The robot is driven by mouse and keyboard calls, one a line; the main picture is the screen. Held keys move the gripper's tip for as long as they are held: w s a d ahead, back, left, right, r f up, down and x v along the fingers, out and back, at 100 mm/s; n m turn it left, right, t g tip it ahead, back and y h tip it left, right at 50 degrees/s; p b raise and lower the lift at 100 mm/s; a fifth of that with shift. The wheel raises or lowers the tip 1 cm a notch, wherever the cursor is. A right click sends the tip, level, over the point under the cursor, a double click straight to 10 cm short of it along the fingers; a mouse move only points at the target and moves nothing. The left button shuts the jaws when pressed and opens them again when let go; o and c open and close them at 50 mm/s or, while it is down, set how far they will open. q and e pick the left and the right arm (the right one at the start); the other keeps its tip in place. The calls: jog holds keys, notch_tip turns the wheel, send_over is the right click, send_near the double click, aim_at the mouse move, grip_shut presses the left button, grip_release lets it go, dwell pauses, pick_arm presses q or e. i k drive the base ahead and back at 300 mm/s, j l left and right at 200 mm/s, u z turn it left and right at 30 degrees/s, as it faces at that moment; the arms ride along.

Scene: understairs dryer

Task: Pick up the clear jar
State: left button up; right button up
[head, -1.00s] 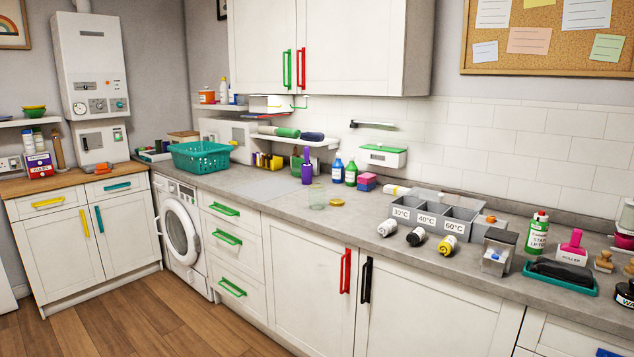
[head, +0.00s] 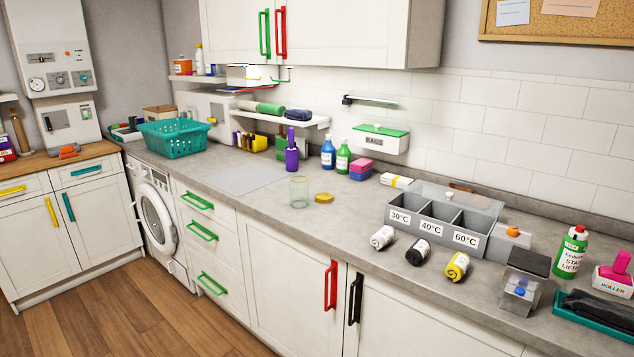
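The clear jar (head: 299,192) stands upright on the grey worktop, near the front edge above the cupboard doors. It looks see-through with a faint greenish tint and no lid on it. A yellow round lid (head: 324,198) lies flat just to its right, apart from it. Neither of my grippers shows in the head view.
A purple bottle (head: 291,150) stands behind the jar. A grey sorter (head: 440,222) and several rolled cloths (head: 418,251) are to the right. A teal basket (head: 174,138) sits at the far left.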

aim_at(299, 185)
jog(key=i+j+z, duration=0.15)
jog(key=i+j, duration=0.2)
jog(key=i+j+z, duration=0.1)
jog(key=i+j, duration=0.25)
jog(key=j, duration=0.15)
jog(key=i+j+z, duration=0.15)
jog(key=i+j, duration=0.2)
jog(key=j, duration=0.1)
